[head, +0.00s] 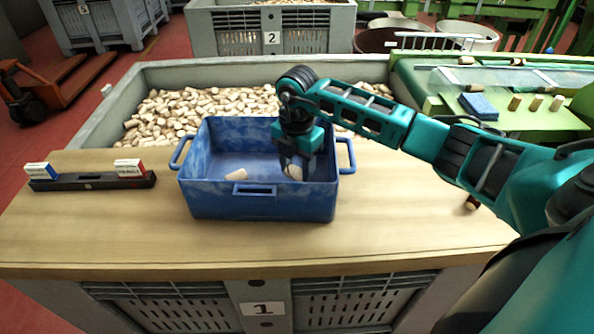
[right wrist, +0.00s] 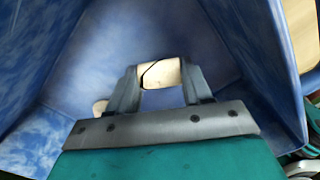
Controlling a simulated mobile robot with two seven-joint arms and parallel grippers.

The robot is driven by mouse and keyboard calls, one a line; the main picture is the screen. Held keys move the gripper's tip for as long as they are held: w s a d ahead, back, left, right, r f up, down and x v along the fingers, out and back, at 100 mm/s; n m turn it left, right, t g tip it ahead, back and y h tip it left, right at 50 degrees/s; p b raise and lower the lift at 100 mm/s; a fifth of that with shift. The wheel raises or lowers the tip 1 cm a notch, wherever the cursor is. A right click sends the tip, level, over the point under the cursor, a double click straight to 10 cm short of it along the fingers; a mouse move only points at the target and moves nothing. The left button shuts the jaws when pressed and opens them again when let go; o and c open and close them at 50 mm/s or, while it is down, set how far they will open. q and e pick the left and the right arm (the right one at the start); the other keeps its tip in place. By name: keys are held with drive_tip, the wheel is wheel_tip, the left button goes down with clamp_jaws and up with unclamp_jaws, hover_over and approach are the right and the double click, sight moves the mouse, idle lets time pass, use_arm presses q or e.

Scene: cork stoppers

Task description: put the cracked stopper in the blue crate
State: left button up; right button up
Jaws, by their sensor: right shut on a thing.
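The blue crate (head: 255,206) stands on the wooden table top. My right gripper (head: 292,176) reaches down into it at its right side. It is shut on a pale cork stopper (head: 294,172). In the right wrist view this stopper (right wrist: 160,73) sits between the two fingers (right wrist: 160,90) and has a dark crack line across it. The crate's blue walls (right wrist: 240,40) surround it there. Another pale stopper (head: 236,175) lies on the crate floor to the left; its end shows in the right wrist view (right wrist: 100,107). My left gripper is not in view.
A black holder (head: 92,182) with two small boxes lies on the table at the left. A large grey bin of stoppers (head: 190,108) is behind the crate. At the right are a green bench with several stoppers (head: 535,103) and a small brown object (head: 471,203) beside my arm.

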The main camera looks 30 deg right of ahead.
sight(297, 168)
drive_tip(key=shift+f, duration=0.7)
drive_tip(key=shift+f, duration=0.1)
drive_tip(key=o, duration=1)
drive_tip(key=shift+r, duration=0.35)
wheel_tip(297, 168, up, 12)
drive_tip(key=shift+f+p, duration=0.2)
drive_tip(key=shift+p, duration=0.2)
